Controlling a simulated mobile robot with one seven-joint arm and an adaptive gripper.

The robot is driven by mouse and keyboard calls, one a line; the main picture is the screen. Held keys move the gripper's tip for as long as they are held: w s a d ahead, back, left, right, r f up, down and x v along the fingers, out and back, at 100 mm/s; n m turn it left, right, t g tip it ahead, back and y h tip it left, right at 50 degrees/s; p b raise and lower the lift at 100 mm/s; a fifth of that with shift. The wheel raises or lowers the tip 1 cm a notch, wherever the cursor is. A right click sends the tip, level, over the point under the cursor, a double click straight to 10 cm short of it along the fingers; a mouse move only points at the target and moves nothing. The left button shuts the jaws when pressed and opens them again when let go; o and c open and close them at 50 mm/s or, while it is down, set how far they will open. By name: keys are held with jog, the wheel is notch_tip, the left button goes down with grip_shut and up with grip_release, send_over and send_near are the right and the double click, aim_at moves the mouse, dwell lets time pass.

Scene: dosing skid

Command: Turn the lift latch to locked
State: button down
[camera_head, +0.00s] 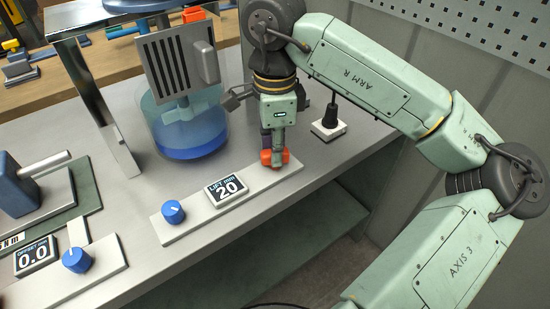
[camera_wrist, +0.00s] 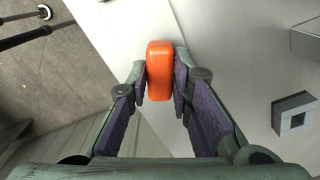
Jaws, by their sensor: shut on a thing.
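The orange lift latch (camera_head: 275,158) sits at the right end of the light panel strip (camera_head: 196,226) on the bench's front edge. My gripper (camera_head: 273,150) points down onto it from above, shut on the latch. In the wrist view the latch (camera_wrist: 160,70) is a rounded orange block between the two purple-padded fingers of my gripper (camera_wrist: 160,82). A display marked lift mm (camera_head: 227,188) on the same strip reads 20. Any lock marking near the latch is hidden or too small to read.
A blue knob (camera_head: 173,211) is at the strip's left end. A vessel with blue liquid (camera_head: 187,125) stands behind, under a slotted grey plate (camera_head: 178,65). A white block with a black post (camera_head: 328,128) stands close to the right. A second display (camera_head: 35,256) reads 0.0.

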jog(key=m+b, duration=0.4)
jog(key=m, duration=0.2)
jog(key=shift+f+m, duration=0.1)
jog(key=shift+m, duration=0.2)
jog(key=m+b, duration=0.2)
jog(key=m, duration=0.4)
jog(key=shift+b, duration=0.3)
jog(key=shift+m, duration=0.3)
jog(key=c, duration=1.4)
grip_release()
jog(key=shift+c, duration=0.2)
notch_tip(320, 180, up, 12)
